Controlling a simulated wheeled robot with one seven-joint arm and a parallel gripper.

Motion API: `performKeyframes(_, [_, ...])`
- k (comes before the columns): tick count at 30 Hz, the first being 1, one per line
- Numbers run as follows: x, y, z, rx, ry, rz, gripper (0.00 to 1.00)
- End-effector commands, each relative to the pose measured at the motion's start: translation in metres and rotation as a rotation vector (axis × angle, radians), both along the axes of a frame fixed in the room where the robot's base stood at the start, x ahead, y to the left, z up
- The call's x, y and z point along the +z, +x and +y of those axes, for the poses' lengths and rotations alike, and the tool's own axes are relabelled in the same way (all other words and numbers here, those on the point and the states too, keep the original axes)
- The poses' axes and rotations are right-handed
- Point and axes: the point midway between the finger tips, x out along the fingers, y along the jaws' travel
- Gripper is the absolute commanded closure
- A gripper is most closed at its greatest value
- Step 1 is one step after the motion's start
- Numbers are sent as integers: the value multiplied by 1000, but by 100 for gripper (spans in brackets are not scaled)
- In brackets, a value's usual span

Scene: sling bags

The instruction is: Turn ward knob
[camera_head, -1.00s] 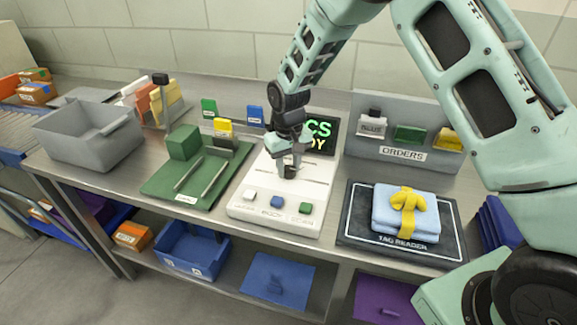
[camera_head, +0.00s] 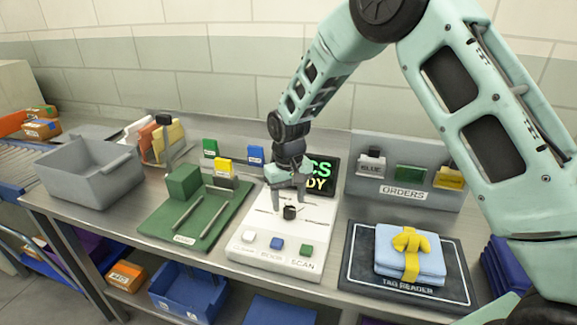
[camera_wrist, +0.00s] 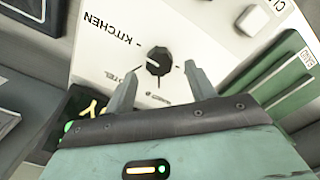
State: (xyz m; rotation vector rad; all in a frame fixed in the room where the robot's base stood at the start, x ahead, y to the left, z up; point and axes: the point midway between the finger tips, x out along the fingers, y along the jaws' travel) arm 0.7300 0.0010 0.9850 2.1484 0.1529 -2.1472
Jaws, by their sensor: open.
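The ward knob (camera_head: 289,212) is a small black knob on the top of a white control panel (camera_head: 265,227). In the wrist view the knob (camera_wrist: 159,61) is round and black with a white pointer mark, and the word KITCHEN is printed beside it. My gripper (camera_head: 290,206) is over the panel. In the wrist view my gripper (camera_wrist: 160,80) is open, its two fingers apart on either side of the knob's near edge. The knob looks free of the fingers. Part of the panel lettering is hidden behind the fingers.
A dark display (camera_head: 322,172) stands behind the panel. White, blue and green buttons line its front. A green fixture (camera_head: 165,226) is at left, a grey bin (camera_head: 85,178) beyond it. A tag reader mat (camera_head: 360,275) with folded blue cloth (camera_head: 415,262) is at right.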

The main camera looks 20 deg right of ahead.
Motion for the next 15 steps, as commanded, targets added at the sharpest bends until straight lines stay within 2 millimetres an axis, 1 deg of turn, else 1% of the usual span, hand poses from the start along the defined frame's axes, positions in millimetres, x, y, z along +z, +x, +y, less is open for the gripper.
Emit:
performKeyframes(1, [11,1,0,0,2,-7,45])
performKeyframes(9, [75,1,0,-1,2,-7,45])
performKeyframes(15, [117,1,0,-1,2,-5,45])
